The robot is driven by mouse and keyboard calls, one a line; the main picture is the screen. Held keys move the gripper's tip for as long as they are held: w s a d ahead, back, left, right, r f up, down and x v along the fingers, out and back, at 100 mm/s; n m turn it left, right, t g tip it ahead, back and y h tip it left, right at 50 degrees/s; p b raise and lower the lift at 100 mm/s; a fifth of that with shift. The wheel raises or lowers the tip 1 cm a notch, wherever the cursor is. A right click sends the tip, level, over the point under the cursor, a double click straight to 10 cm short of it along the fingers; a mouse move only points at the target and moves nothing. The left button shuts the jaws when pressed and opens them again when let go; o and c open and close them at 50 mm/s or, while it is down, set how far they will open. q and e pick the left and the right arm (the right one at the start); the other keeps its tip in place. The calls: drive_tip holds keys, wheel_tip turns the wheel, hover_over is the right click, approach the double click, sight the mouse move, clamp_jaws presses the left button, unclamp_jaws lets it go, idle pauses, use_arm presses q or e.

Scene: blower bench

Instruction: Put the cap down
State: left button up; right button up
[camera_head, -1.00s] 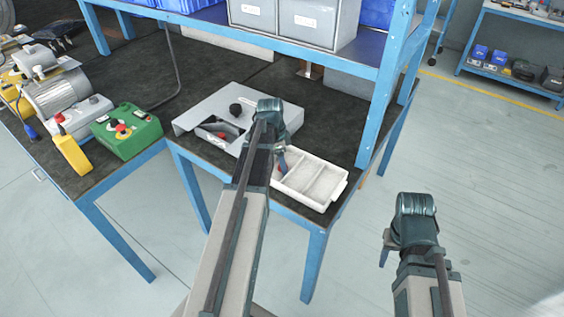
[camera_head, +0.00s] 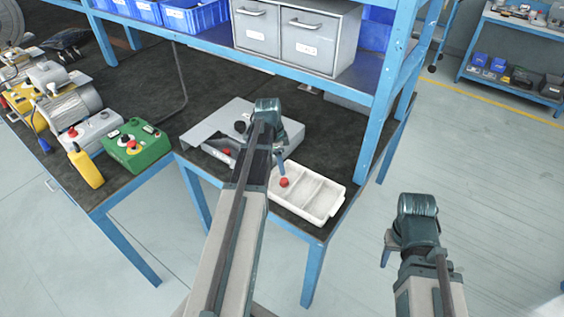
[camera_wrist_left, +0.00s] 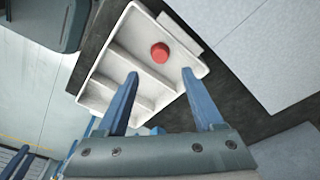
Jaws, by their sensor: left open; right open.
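The red cap (camera_head: 284,182) lies in the left compartment of the white divided tray (camera_head: 327,212). In the left wrist view the red cap (camera_wrist_left: 160,53) sits in an end compartment of the tray (camera_wrist_left: 120,22), apart from my fingers. My left gripper (camera_head: 281,165) is over that end of the tray. The left wrist view shows its two blue fingers (camera_wrist_left: 158,85) spread apart and empty. My right gripper (camera_head: 388,250) hangs over the floor to the right of the bench, away from the tray; its fingers are partly hidden.
A grey metal housing (camera_head: 205,128) stands just left of the tray, with a black knob and another red part on it. A green control box (camera_head: 150,145) is further left. A blue shelf post (camera_head: 377,130) rises right of the tray.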

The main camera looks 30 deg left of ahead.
use_arm(q)
drive_tip(key=r+p, duration=0.1)
drive_tip(key=r, duration=0.1)
drive_tip(key=r+p, duration=0.1)
drive_tip(key=shift+s+a+r+p, duration=0.2)
drive_tip(key=shift+r+p, duration=0.1)
drive_tip(key=shift+r, duration=0.1)
use_arm(e)
wheel_tip(320, 180, up, 4)
drive_tip(key=shift+f, duration=0.1)
use_arm(q)
drive_tip(key=s+d+n+y, duration=0.1)
drive_tip(key=s+d, duration=0.4)
drive_tip(key=d, duration=0.5)
drive_tip(key=s+d+n+g, duration=0.1)
drive_tip(key=s+d+n, duration=0.2)
drive_tip(key=d, duration=0.8)
drive_tip(key=s+d+n+y, duration=0.1)
drive_tip(key=s+d+n, duration=0.1)
drive_tip(key=s+d, duration=0.5)
drive_tip(key=d, duration=0.4)
drive_tip(key=shift+s+y, duration=0.15)
drive_tip(key=shift+y, duration=0.15)
drive_tip(key=shift+f, duration=0.1)
